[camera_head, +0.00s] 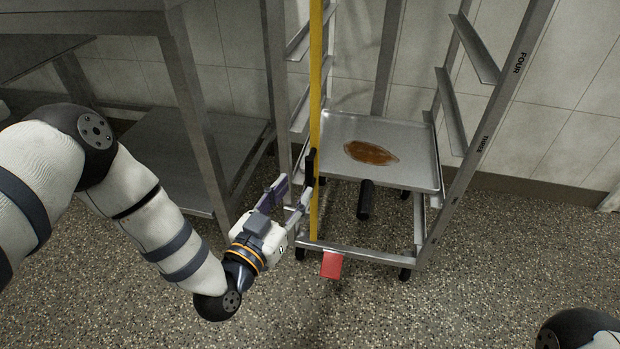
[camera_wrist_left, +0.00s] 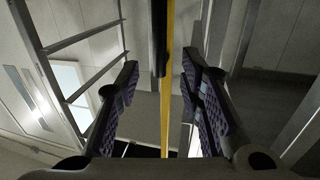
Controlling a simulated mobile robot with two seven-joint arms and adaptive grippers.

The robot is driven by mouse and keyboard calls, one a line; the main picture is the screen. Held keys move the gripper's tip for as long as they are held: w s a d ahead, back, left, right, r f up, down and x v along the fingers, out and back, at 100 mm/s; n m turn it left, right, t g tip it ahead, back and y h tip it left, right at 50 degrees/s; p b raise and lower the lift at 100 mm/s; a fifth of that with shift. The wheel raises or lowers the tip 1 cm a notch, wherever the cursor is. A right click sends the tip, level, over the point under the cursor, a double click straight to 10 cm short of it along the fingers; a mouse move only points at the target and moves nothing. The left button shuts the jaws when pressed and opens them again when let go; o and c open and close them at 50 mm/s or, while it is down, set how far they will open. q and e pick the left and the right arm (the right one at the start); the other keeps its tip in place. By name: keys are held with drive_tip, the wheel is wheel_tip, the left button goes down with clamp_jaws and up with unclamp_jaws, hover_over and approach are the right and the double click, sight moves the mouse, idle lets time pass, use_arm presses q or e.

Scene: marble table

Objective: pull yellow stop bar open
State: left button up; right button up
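The yellow stop bar (camera_head: 315,100) stands upright along the left front side of a metal tray rack (camera_head: 278,75). A black piece (camera_head: 310,166) sits against the bar at about tray height. My left gripper (camera_head: 292,188) is just left of the bar, low on the rack, with its fingers pointing up toward the black piece. In the left wrist view the gripper (camera_wrist_left: 160,78) is open, its two padded fingers wide apart. The yellow bar (camera_wrist_left: 167,90) and a dark rod-like piece (camera_wrist_left: 158,35) show in the gap between them; no contact is visible. My right gripper is out of view.
A metal tray (camera_head: 418,150) with a brown stain rests low in the rack. A black cylinder (camera_head: 366,200) is in front of it. A red tag (camera_head: 332,265) hangs at the bottom rail. A steel table (camera_head: 190,110) stands left. The speckled floor in front is clear.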

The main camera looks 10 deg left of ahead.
sight(307, 174)
use_arm(q)
drive_tip(key=x, duration=0.2)
drive_tip(key=b+x, duration=0.1)
drive_tip(key=x, duration=0.1)
drive_tip(key=b+x, duration=0.1)
drive_tip(key=x, duration=0.2)
drive_tip(key=shift+f, duration=0.25)
drive_tip(key=shift+w+r, duration=0.15)
drive_tip(key=shift+w, duration=0.2)
clamp_jaws()
